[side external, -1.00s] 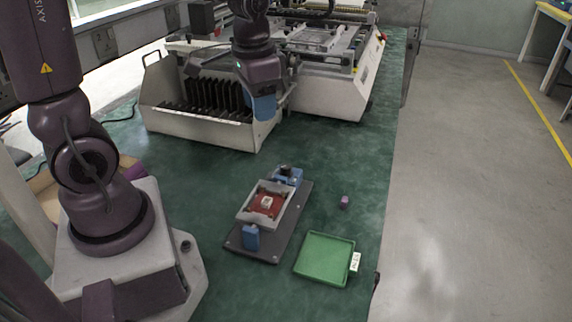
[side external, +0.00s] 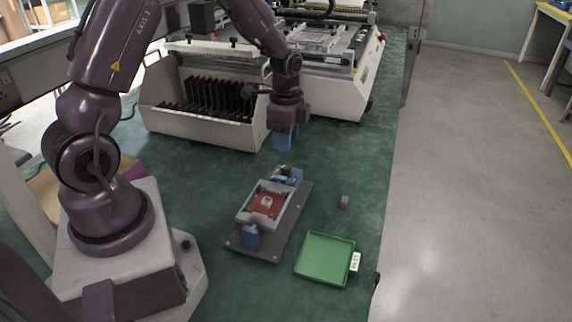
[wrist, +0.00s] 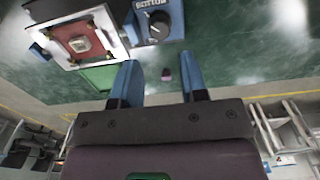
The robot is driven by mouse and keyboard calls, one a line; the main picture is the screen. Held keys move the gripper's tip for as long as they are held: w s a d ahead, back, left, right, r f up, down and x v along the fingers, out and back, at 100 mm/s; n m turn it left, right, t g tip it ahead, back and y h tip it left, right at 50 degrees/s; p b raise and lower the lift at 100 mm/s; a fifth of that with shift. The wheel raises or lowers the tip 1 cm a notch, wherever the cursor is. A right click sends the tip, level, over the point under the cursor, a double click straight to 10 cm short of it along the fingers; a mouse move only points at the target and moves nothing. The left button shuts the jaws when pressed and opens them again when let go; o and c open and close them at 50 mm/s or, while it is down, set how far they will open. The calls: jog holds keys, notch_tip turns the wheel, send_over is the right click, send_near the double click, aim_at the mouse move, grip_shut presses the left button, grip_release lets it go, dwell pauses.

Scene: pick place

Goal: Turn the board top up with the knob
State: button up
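The red board (side external: 266,205) lies in a light grey frame (side external: 246,219) on a dark base plate (side external: 262,256). It also shows in the wrist view (wrist: 75,31), with a pale square chip on it. The dark knob (wrist: 159,24) sits on a blue block beside the frame; its label reads "BOTTOM". The knob also shows at the far end of the fixture in the side view (side external: 284,172). My gripper (wrist: 159,60) has its two blue fingers apart, with nothing between them. In the side view my gripper (side external: 285,148) hangs above and behind the knob, apart from it.
A small purple block (side external: 344,202) lies right of the fixture. A green tray (side external: 325,258) with a white tag lies at the front right. A white rack with black slots (side external: 205,130) and a larger machine (side external: 335,95) stand behind. Green table is clear between rack and fixture.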

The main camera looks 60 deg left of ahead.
aim_at(286, 165)
notch_tip(286, 165, down, 8)
jog(key=shift+f, duration=0.1)
jog(key=shift+c, duration=0.3)
jog(key=c, duration=0.6)
